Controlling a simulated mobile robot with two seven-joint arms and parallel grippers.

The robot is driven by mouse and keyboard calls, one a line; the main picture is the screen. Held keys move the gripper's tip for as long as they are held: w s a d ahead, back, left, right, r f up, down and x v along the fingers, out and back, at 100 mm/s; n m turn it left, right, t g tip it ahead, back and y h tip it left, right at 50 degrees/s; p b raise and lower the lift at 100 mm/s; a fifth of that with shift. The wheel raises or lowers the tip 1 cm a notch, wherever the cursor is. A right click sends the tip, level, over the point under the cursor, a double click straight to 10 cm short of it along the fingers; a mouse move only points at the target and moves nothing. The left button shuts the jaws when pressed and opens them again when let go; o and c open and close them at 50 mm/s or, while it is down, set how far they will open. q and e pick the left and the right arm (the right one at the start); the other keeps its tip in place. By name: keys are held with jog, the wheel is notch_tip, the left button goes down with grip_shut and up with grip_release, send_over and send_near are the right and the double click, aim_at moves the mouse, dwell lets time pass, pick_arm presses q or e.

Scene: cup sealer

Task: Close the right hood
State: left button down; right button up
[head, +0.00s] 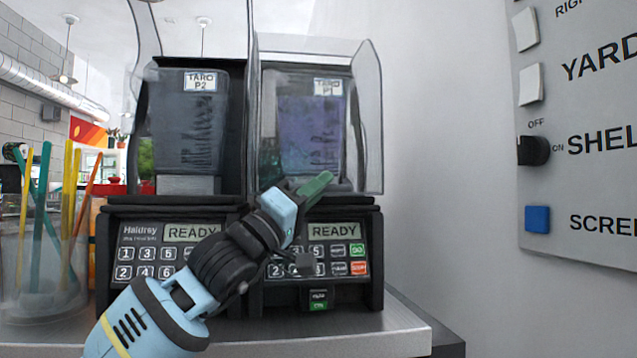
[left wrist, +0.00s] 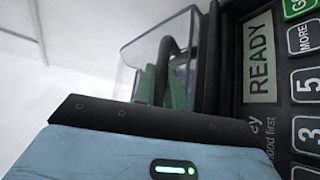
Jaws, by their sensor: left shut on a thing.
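The right hood (head: 369,115) is a clear, dark-edged cover. It is down around the dark container on the right unit, its lower edge close to the machine's black base; I cannot tell if it touches. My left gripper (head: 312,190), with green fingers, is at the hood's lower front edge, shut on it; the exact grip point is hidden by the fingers. In the left wrist view the clear hood (left wrist: 139,62) shows behind the green fingers (left wrist: 163,88). My right gripper is not in view.
The left unit's clear hood (head: 146,30) is raised above its container (head: 190,120). Keypads with READY displays (head: 192,233) sit below. A jar of coloured straws (head: 45,255) stands at left. A switch panel (head: 580,130) is on the right wall.

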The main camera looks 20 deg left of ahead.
pick_arm(q)
jog(key=shift+w+a+f, duration=0.1)
jog(key=shift+w+a, duration=0.05)
jog(key=shift+a, duration=0.05)
dwell(0.3)
jog(key=c, duration=1.7)
grip_release()
jog(key=shift+c, duration=0.2)
jog(key=shift+f, duration=0.1)
jog(key=shift+f, duration=0.2)
jog(key=v, duration=0.7)
jog(key=shift+s+b, duration=0.35)
jog(key=shift+b, duration=0.1)
jog(key=shift+r, duration=0.1)
